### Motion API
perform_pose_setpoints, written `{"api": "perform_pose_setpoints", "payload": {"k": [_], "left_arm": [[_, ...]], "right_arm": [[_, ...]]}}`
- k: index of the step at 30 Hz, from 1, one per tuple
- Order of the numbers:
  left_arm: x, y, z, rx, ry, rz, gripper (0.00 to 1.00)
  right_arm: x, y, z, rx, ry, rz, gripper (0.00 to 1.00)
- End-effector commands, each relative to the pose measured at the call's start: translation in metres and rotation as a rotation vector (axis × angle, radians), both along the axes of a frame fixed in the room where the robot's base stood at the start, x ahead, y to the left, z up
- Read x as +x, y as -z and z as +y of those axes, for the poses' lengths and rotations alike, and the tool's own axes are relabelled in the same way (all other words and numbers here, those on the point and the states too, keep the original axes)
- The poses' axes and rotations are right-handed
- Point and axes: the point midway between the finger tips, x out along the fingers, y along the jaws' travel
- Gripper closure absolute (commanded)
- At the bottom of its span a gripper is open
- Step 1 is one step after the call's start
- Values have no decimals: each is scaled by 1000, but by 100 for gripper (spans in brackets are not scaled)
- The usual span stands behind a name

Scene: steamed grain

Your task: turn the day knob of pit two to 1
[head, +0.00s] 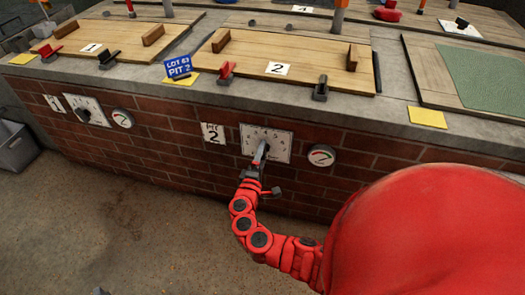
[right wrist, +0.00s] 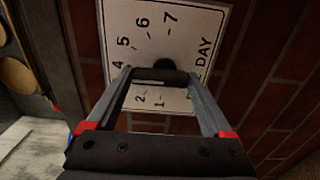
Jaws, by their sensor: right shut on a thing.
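The day dial plate of pit two (head: 280,142) is a white square on the brick front, right of a small plate marked 2 (head: 213,133). My right gripper (head: 262,150) reaches it from below and is shut on the dark day knob, mostly hidden by the fingers in the head view. In the right wrist view the day knob (right wrist: 163,64) sits between the fingertips. That view shows the dial plate (right wrist: 190,25) with the numbers 1, 2, 4, 5, 6, 7 and the word DAY. I cannot tell which number the knob points to.
A round gauge (head: 321,156) is right of the dial. Pit one's dial (head: 87,111) is further left. Above, the wooden lid marked 2 (head: 300,55) and a blue PIT 2 sign (head: 177,68) are on the concrete ledge. The floor in front is clear.

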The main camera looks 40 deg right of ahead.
Motion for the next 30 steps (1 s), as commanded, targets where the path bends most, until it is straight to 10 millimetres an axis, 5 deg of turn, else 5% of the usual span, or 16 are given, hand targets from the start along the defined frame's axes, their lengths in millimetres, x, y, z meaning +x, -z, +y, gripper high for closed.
{"api": "perform_pose_setpoints", "payload": {"k": [30], "left_arm": [[5,-82,-1,-34,4,29,38]], "right_arm": [[4,-2,5,-625,-1,735,71]]}}
